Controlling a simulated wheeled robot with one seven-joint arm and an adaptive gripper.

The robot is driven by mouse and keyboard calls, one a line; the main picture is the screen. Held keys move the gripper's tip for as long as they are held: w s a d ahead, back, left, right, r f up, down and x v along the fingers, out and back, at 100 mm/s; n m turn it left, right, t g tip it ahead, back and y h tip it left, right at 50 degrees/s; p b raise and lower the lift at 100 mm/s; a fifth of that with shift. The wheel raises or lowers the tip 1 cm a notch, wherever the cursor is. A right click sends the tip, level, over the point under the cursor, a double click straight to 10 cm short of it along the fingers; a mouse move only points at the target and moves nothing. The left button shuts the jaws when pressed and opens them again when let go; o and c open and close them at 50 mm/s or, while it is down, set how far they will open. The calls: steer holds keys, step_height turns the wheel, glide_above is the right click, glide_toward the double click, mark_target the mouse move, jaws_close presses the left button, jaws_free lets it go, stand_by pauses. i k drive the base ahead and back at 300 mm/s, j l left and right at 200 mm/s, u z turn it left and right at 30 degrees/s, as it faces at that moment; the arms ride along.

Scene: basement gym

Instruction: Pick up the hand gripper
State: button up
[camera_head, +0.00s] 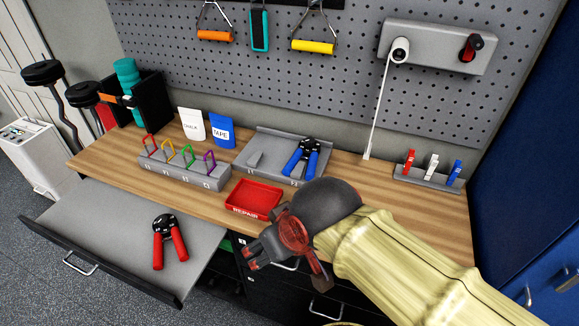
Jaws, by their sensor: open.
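Two hand grippers are in view. One with red handles and a black head (167,240) lies in the open grey drawer (105,225) at the left. One with blue handles (301,157) rests on the grey tray (262,144) at the back of the workbench. My gripper (284,272) is open and empty, at the front edge of the bench. It is to the right of the red-handled hand gripper and in front of the blue-handled one, apart from both. My arm hides part of the bench's front right.
A red repair tray (253,210) lies just behind my gripper. A grey rack (185,174) with coloured loops, chalk (193,124) and tape (222,130) packets, and a clip holder (430,179) stand on the bench. A white strap (378,110) hangs from the pegboard. The drawer sticks out over the floor.

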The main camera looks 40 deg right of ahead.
mark_target(303, 151)
steer(key=i+j, duration=0.2)
steer(key=i+j+z, duration=0.15)
steer(key=j+z, duration=0.15)
steer(key=i+j+z, duration=0.25)
steer(key=j+z, duration=0.3)
steer(key=j, duration=0.15)
steer(key=z, duration=1.55)
